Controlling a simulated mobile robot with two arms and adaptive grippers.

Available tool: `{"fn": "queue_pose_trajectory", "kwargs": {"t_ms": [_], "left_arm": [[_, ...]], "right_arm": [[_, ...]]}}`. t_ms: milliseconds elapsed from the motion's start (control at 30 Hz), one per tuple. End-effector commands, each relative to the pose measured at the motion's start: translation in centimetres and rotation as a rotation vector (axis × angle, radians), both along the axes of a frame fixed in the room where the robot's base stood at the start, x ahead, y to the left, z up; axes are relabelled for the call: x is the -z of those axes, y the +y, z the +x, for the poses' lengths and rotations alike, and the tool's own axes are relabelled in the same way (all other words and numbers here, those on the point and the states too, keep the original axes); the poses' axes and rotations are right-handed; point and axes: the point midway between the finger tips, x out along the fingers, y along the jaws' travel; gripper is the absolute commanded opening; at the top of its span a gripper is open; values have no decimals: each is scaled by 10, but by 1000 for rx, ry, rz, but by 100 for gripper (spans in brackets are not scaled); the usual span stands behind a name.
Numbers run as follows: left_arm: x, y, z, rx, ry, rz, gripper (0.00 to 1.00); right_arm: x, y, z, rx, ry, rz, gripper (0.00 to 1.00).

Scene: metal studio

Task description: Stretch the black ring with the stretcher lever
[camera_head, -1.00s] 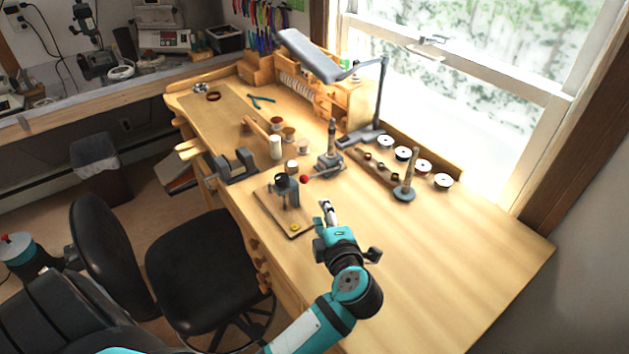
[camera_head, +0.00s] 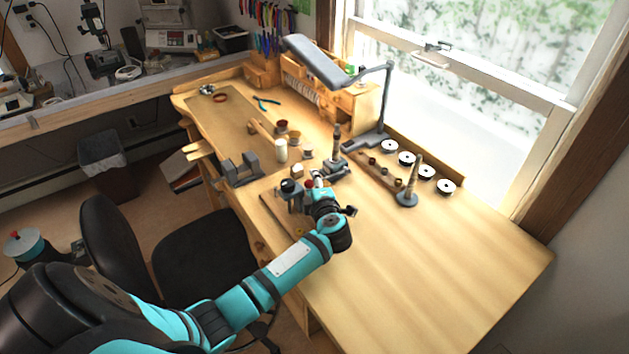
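The stretcher (camera_head: 337,150) is a small dark post tool on a grey base, standing on the workbench right of the middle. Its lever points to the left and ends in a red knob (camera_head: 309,184), now partly hidden by my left gripper (camera_head: 317,180). My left gripper is at the knob end of the lever, with its arm coming in from the lower left. The fingertips are too small and covered to tell whether they are open, shut or touching the knob. I cannot make out the black ring. My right gripper is not in view.
A small press with a black top (camera_head: 291,187) stands close left of my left gripper. A tapered ring mandrel (camera_head: 411,182) and several spools stand to the right. A desk lamp (camera_head: 376,135) is behind the stretcher. The bench's right front (camera_head: 440,260) is clear.

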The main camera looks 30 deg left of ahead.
Motion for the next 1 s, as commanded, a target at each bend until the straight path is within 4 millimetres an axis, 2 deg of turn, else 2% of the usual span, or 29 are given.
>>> {"fn": "queue_pose_trajectory", "kwargs": {"t_ms": [300,533,1000], "left_arm": [[1,1,2,1,0,0,31],[1,1,2,1,0,0,1],[1,1,1,1,1,-1,0]], "right_arm": [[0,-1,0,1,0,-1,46],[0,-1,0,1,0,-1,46],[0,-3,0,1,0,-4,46]]}}
